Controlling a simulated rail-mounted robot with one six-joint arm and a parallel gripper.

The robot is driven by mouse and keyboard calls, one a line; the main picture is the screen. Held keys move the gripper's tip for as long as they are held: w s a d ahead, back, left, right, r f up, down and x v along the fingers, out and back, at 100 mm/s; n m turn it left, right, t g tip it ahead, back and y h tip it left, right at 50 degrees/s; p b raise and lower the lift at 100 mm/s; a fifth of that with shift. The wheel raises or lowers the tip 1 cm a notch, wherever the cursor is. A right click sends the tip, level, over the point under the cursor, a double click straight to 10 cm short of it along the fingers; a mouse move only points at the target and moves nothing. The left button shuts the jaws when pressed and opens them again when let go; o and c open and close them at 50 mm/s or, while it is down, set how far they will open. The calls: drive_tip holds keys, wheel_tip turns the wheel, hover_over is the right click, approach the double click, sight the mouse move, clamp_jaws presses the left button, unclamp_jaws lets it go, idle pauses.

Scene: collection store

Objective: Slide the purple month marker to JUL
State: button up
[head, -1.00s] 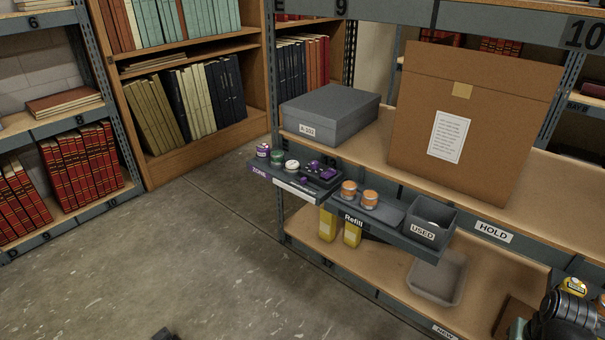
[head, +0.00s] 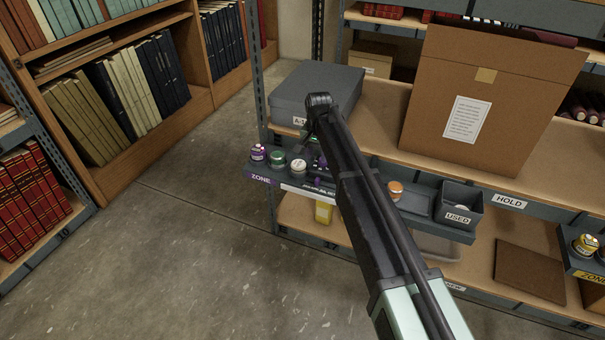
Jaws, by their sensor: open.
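Small purple parts (head: 323,161) show on a dark block on the left ledge, partly behind my arm. I cannot tell which of them is the month marker. A pale strip (head: 296,188) with small dark print runs along the ledge's front edge; JUL cannot be read on it. My arm reaches from the lower right to this ledge. My gripper (head: 312,145) hangs below the arm's far end, just over the ledge. It is open, but mostly hidden by the arm, and its fingertips are not clear. I see no contact with a purple part.
Purple-, green- and white-topped jars (head: 278,158) stand left of my gripper. The grey A-102 box (head: 310,90) is close behind. An orange-lidded jar (head: 394,190) and the USED bin (head: 459,204) are to the right. The floor in front is clear.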

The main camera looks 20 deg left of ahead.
sight(317, 180)
wheel_tip(317, 180, down, 11)
drive_tip(key=b, duration=1.1)
drive_tip(key=shift+d+f, duration=0.1)
drive_tip(key=shift+d, duration=0.05)
clamp_jaws()
